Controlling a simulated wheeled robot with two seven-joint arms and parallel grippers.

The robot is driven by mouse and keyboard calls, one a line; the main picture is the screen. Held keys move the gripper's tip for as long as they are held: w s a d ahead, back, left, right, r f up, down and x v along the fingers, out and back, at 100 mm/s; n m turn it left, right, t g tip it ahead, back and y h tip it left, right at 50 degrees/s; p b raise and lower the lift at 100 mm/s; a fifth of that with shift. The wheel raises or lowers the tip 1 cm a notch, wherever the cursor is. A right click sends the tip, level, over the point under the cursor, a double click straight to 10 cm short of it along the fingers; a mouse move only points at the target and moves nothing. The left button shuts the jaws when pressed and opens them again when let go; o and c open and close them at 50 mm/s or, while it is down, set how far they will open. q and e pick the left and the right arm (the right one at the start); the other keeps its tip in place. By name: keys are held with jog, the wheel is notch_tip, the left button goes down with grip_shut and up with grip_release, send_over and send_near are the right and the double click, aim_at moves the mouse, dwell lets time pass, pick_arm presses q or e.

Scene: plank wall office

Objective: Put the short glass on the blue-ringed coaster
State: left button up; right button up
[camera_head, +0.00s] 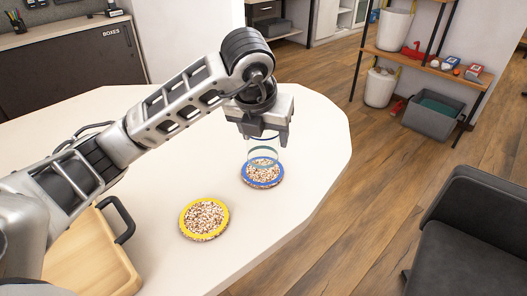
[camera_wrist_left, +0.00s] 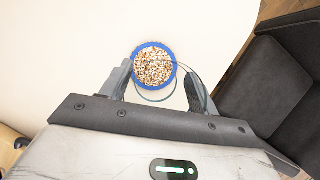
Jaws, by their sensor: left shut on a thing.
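The short glass (camera_head: 263,152) is clear and upright, held in my left gripper (camera_head: 264,135). In the head view it shows in front of the blue-ringed coaster (camera_head: 262,180), which has a speckled centre and lies on the table. The glass overlaps the coaster's far part there; whether its base touches the coaster I cannot tell. In the left wrist view the blue-ringed coaster (camera_wrist_left: 154,65) shows past my left gripper's fingers (camera_wrist_left: 160,85), partly seen through the glass (camera_wrist_left: 158,88). My right gripper is in neither view.
A yellow-ringed coaster (camera_head: 204,218) lies nearer on the white table (camera_head: 300,200). A wooden board (camera_head: 90,262) with a dark handle is at the lower left. A dark armchair (camera_head: 475,235) stands right of the table, past its rounded edge. The table between coasters is clear.

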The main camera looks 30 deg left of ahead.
aim_at(263, 147)
pick_arm(q)
jog(key=shift+w+a+f, duration=0.2)
jog(key=shift+w+f, duration=0.15)
jog(key=shift+f, duration=0.1)
jog(key=shift+s+x, duration=0.2)
jog(key=shift+x, duration=0.7)
jog(key=shift+s+x, duration=0.2)
jog(key=shift+x, duration=0.75)
jog(key=shift+a+f, duration=0.1)
jog(key=shift+f, duration=0.05)
jog(key=shift+f+b, duration=0.15)
jog(key=shift+b, duration=0.15)
jog(key=o, duration=1.1)
